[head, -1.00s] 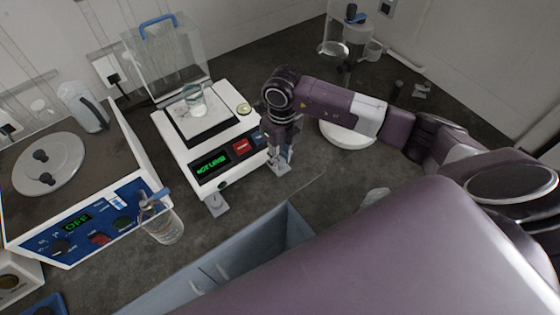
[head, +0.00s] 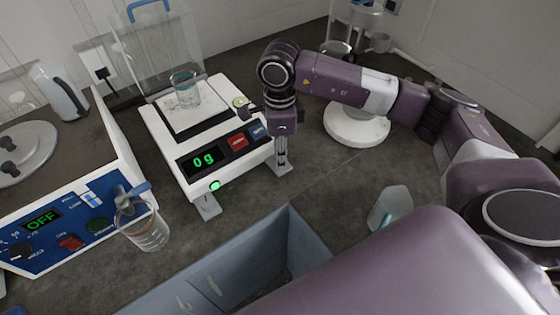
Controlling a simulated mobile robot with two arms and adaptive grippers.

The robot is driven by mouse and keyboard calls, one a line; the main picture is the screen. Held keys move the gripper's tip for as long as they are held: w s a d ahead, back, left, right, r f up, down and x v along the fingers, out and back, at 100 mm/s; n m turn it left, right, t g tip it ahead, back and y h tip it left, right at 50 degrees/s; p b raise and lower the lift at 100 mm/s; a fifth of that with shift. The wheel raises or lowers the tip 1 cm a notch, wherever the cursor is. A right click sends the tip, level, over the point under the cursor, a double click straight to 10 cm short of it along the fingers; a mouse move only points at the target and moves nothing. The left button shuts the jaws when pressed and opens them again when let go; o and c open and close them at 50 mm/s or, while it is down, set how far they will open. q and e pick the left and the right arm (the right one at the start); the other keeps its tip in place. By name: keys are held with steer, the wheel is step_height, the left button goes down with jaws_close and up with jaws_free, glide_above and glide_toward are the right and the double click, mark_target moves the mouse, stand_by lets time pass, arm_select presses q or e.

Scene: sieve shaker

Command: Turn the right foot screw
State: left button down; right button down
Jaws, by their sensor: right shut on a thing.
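A white balance (head: 180,150) stands on the dark bench, its display (head: 204,161) reading "0 g". A small green light (head: 215,185) glows on its front lower edge. A glass beaker (head: 187,91) stands on its pan. The left foot (head: 207,206) shows at the front left corner. My right gripper (head: 282,158) points down at the front right corner and is shut on the right foot screw, which its fingers mostly hide. The right foot's plate (head: 283,171) shows just below the fingertips. My left gripper is out of view.
A hotplate-like device (head: 70,215) with an "OFF" display is on the left. A clear shield with a blue handle (head: 150,50) is behind.

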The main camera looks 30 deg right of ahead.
steer(key=shift+d+r+n+b, duration=0.1)
steer(key=shift+n+b, duration=0.75)
steer(key=shift+n, duration=0.25)
steer(key=shift+w, duration=0.1)
steer(key=c, duration=1.7)
jaws_free()
steer(key=shift+c, duration=0.2)
steer(key=shift+o, duration=0.7)
step_height(320, 180, up, 8)
steer(key=shift+r, duration=0.1)
